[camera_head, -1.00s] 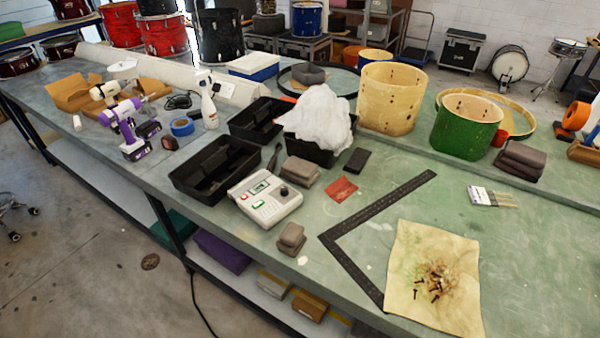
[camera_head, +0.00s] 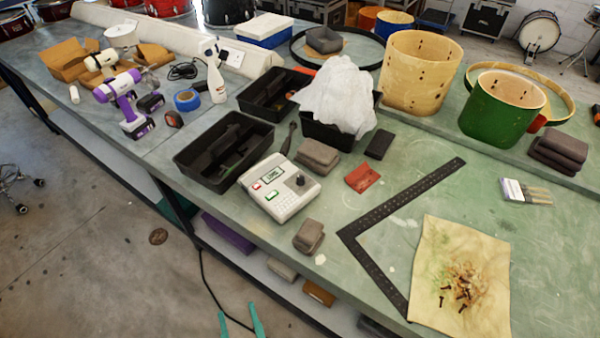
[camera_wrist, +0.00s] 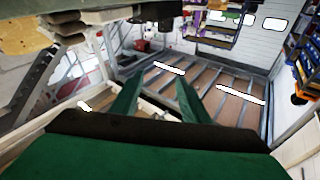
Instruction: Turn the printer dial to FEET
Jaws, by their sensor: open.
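The printer (camera_head: 279,187) is a small white box on the green bench top, with a small screen, a red button, a green button and a dark round dial (camera_head: 300,180) on its right side. The dial's setting is too small to read. My gripper (camera_head: 241,322) shows at the bottom edge of the head view as two green fingers, apart and empty. It is in front of the bench and below the printer in the picture. In the wrist view my gripper (camera_wrist: 160,95) has its green fingers spread with nothing between them; the printer is not seen there.
Black trays (camera_head: 223,150) lie behind and left of the printer. Grey folded cloths (camera_head: 318,157) sit close on its right, and a small grey block (camera_head: 309,236) lies in front. A black steel square (camera_head: 400,218) and a tan cloth with screws (camera_head: 465,265) lie farther right.

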